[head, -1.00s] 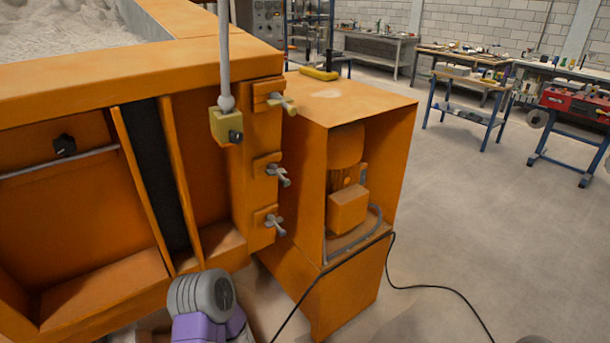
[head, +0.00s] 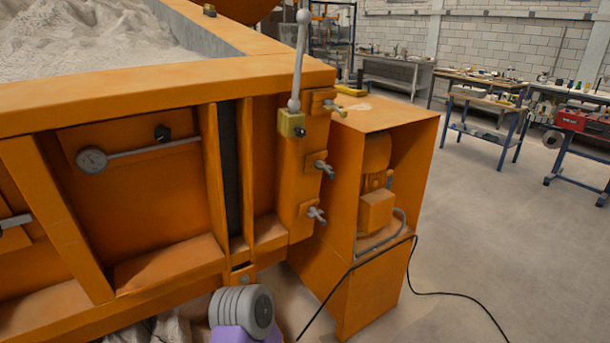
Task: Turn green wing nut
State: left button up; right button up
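Three wing nuts sit one above another on the right end of the orange sandbed frame (head: 160,100). The top wing nut (head: 335,107) has a dull yellow-green tint and is the only one that looks greenish. The middle wing nut (head: 324,169) and the bottom wing nut (head: 316,214) look grey. Neither of my grippers is in view. Only a grey and purple link of my own arm shows at the bottom, below the frame and apart from the wing nuts.
A grey lever (head: 299,62) rises from a yellow block (head: 291,123) just left of the top wing nut. An orange motor housing (head: 390,120) stands right of the wing nuts. A black cable (head: 440,293) lies on the floor. Open floor (head: 500,230) extends right.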

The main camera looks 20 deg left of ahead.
aim_at(319, 164)
jog(key=u, duration=0.7)
jog(key=i, duration=0.5)
jog(key=u, duration=0.05)
